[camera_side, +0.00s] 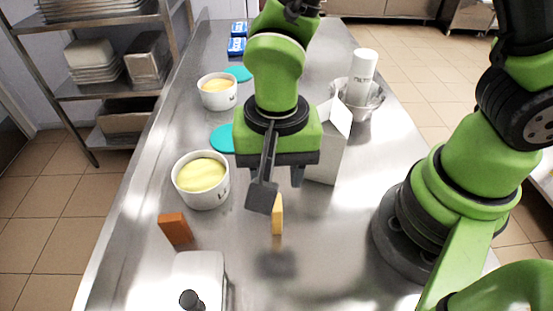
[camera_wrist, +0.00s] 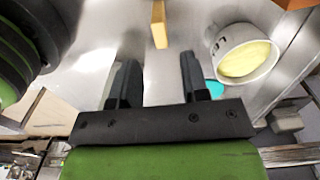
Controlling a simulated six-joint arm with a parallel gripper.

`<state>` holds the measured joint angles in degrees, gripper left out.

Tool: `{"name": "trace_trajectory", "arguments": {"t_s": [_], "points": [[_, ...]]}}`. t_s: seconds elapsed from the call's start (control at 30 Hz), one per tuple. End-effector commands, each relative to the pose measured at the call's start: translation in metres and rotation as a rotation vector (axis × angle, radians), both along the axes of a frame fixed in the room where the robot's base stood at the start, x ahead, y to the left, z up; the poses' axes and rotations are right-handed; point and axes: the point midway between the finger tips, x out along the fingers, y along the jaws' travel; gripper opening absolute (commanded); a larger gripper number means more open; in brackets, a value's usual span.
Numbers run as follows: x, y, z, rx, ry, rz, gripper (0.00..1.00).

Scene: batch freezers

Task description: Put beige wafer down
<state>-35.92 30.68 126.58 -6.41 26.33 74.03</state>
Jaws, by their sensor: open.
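The beige wafer (camera_side: 277,216) stands upright on its narrow edge on the steel counter in the side view. In the wrist view the wafer (camera_wrist: 159,24) is at the top centre, beyond my fingertips and apart from them. My gripper (camera_side: 280,190) is open and empty, close to the wafer; in the side view one finger partly overlaps it. In the wrist view both fingers of my gripper (camera_wrist: 158,70) are spread with bare counter between them.
A tub of yellow cream (camera_side: 201,180) stands left of my gripper, with an orange-brown block (camera_side: 175,228) nearer the front. A second tub (camera_side: 217,91), a white box (camera_side: 328,150) and a metal bowl (camera_side: 362,106) with a white bottle (camera_side: 361,75) stand farther back. The counter right of the wafer is clear.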

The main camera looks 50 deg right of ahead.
Motion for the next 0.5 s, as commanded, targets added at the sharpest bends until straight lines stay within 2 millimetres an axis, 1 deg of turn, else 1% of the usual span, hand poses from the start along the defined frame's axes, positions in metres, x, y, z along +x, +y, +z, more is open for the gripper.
{"name": "trace_trajectory", "arguments": {"t_s": [0.03,0.1,0.37,0.47,0.5], "points": [[0.001,0.0,0.007,0.003,-0.004,0.001,0.42],[0.001,0.0,0.012,0.001,-0.003,0.002,0.42],[0.001,-0.001,0.02,0.005,-0.005,0.002,0.42],[0.005,-0.008,0.036,0.03,-0.035,0.017,0.42],[0.007,-0.014,0.046,0.046,-0.055,0.028,0.42]]}}
